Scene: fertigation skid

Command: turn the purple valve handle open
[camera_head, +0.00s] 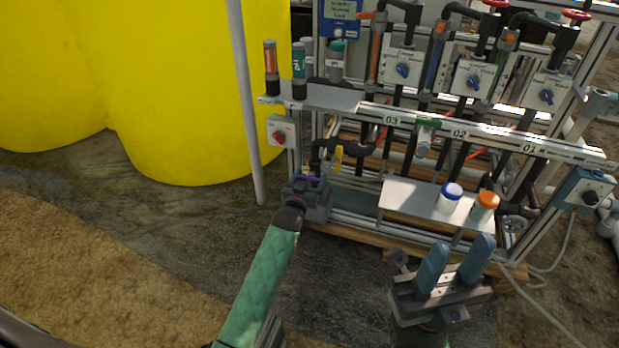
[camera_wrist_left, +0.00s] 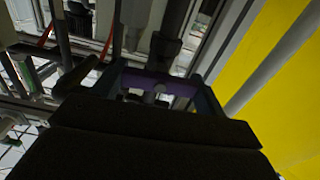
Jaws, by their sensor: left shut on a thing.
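The purple valve handle (camera_head: 308,181) sits low at the left end of the skid's pipework, beside the grey frame. It shows in the left wrist view as a purple bar (camera_wrist_left: 146,84) crossing between the fingers. My left gripper (camera_head: 306,190) is at the handle, its fingers on either side, shut on it. The arm and wrist hide much of the valve body. My right gripper (camera_head: 457,268) is open and empty in front of the skid, its two blue-grey fingers pointing up and apart.
A yellow tank (camera_head: 190,90) and a grey upright pipe (camera_head: 245,110) stand to the left. A yellow handle (camera_head: 338,158) is close above the purple one. A shelf (camera_head: 405,198) holds a blue-capped bottle (camera_head: 449,198) and an orange-capped bottle (camera_head: 484,207). Bare ground lies in front.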

